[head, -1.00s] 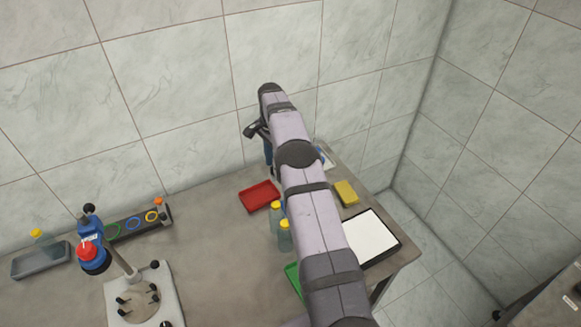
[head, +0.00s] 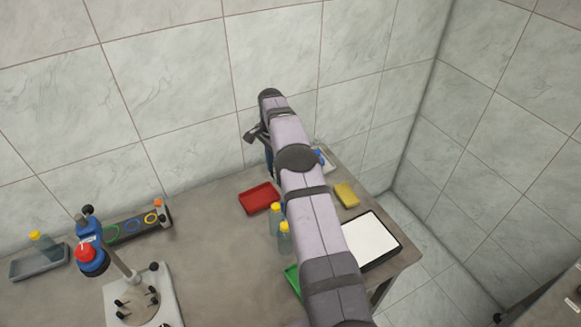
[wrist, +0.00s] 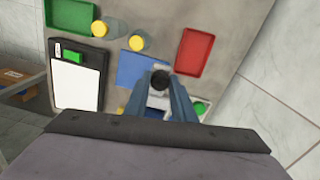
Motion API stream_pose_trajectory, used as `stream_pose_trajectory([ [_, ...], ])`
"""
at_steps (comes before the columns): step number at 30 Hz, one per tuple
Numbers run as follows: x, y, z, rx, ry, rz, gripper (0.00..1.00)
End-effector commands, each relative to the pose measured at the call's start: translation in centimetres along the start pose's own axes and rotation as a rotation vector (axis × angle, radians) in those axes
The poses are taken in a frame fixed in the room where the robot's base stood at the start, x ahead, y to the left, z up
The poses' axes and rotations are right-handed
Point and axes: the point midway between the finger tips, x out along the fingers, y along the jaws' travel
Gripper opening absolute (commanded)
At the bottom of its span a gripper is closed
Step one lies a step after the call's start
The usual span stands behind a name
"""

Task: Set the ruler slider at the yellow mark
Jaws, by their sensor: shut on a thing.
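My gripper (wrist: 160,84) shows in the wrist view with its two blue-grey fingers close together. It is shut on a dark round knob (wrist: 160,77), with a pale piece partly visible between the fingers below it. I take the knob for the slider's, but the ruler itself is not clear. A white plate with a green round spot (wrist: 200,108) shows just right of the fingers. No yellow mark can be made out there; the fingers and wrist hide part of this area. In the head view my arm covers most of the gripper and the workplace.
A red tray (head: 260,197), two yellow-capped bottles (head: 284,238), a green tray (head: 291,277), a yellow block (head: 346,194) and a black-edged white pad (head: 370,241) surround my arm. A blue sheet (wrist: 135,68) lies beside the fingers. A tiled wall stands close behind.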

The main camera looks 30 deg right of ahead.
Motion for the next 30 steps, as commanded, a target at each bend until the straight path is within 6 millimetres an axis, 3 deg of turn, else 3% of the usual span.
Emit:
stream_pose_trajectory([
  [30, 4.7, 0.1, 0.0, 0.001, -0.001, 0.002, 0.03],
])
